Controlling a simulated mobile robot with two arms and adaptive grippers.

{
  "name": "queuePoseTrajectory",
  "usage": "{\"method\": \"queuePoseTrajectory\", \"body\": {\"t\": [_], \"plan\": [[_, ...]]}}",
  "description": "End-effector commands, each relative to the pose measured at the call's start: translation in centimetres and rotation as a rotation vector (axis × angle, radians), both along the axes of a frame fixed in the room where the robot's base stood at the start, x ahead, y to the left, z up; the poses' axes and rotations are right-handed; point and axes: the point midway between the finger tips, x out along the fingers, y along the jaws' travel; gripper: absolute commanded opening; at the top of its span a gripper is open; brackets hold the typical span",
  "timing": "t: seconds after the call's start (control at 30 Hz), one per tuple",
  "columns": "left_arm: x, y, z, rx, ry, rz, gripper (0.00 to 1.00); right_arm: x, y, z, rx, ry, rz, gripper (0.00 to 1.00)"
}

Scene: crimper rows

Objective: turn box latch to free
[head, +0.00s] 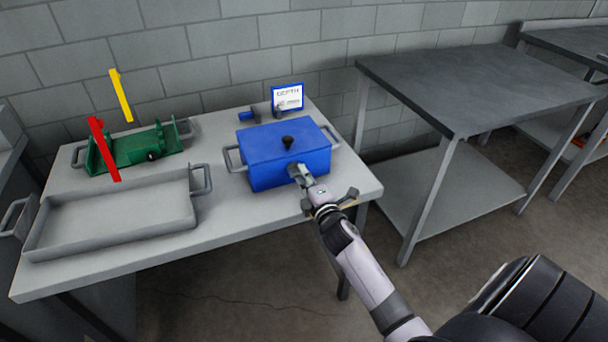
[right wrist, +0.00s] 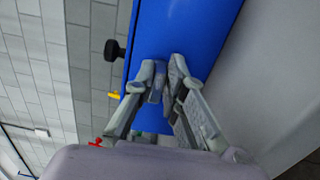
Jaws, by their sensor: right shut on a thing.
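The blue box (head: 268,153) stands on the table, its lid on, with a black knob (head: 288,142) on top and grey side handles. My right gripper (head: 299,171) is at the box's front face, near its right part. In the right wrist view the right gripper (right wrist: 166,78) has its fingers close together against the blue face (right wrist: 205,40), shut on a small grey piece, which I take to be the latch (right wrist: 156,84). The fingers hide most of the latch, so its angle is hard to tell. My left gripper is not in view.
A grey tray (head: 60,246) lies at the table's left front. Behind it is a green fixture (head: 135,148) with a red bar (head: 104,150) and a yellow bar (head: 121,96) nearby. A blue-framed sign (head: 288,88) stands behind the box. A dark-topped bench (head: 460,80) stands to the right.

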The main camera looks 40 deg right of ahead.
Motion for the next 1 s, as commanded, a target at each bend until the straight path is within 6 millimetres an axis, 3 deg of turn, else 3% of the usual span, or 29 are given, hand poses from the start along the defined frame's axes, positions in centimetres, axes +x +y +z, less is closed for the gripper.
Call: {"method": "queuePoseTrajectory", "body": {"t": [0.57,0.6,0.9,1.0], "plan": [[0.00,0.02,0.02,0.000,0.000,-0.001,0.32,-0.02,-0.05,-0.14,0.036,-0.007,-0.001,0.00],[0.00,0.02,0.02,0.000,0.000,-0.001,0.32,-0.02,-0.05,-0.14,0.036,-0.007,-0.001,0.12],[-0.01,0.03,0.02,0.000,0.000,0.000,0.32,-0.02,-0.03,-0.11,0.034,-0.007,-0.001,0.32],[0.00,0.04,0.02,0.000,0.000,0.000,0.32,-0.01,-0.02,-0.10,0.033,-0.007,-0.001,0.32]]}}
